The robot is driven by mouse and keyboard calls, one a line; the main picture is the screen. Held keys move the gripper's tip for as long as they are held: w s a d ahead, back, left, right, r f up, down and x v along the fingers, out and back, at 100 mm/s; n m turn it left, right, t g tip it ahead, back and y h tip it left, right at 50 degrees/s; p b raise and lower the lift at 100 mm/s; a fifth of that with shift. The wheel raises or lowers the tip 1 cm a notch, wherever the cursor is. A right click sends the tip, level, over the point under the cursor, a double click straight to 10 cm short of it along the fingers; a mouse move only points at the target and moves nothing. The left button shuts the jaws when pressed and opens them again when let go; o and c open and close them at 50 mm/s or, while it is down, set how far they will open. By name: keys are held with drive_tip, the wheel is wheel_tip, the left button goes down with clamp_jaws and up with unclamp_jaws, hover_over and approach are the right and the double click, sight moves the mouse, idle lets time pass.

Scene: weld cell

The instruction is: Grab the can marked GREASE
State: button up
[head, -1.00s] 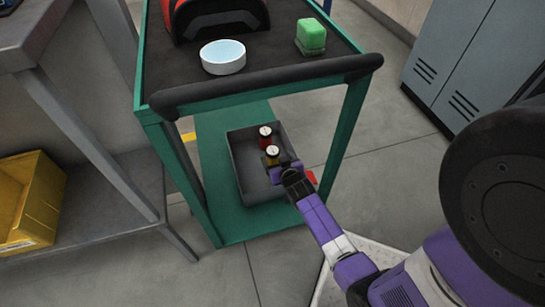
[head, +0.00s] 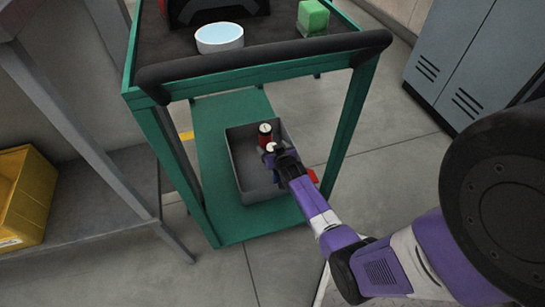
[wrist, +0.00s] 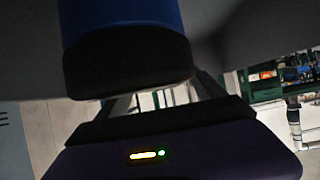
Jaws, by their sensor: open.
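Two small cans with pale lids stand in a grey bin on the lower shelf of a green cart in the head view. The far one is a dark red can (head: 265,138). The nearer can (head: 271,147) shows only part of its pale lid; the rest is hidden by my gripper. No marking can be read on either, so I cannot tell which says GREASE. My gripper (head: 280,158) is open over the bin, right at the nearer can. The wrist view is dark; a blue rounded shape with a black lower end (wrist: 125,40) fills its top, and I cannot tell what it is.
The grey bin (head: 242,176) has walls around the cans. The cart's black handle bar (head: 265,68) and green legs frame the lower shelf (head: 213,140). A white round dish (head: 219,38) and green block (head: 313,17) sit on top. A yellow bin (head: 28,195) is at left.

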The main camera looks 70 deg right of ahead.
drive_tip(key=c, duration=1.7)
clamp_jaws()
drive_tip(key=shift+r, duration=0.15)
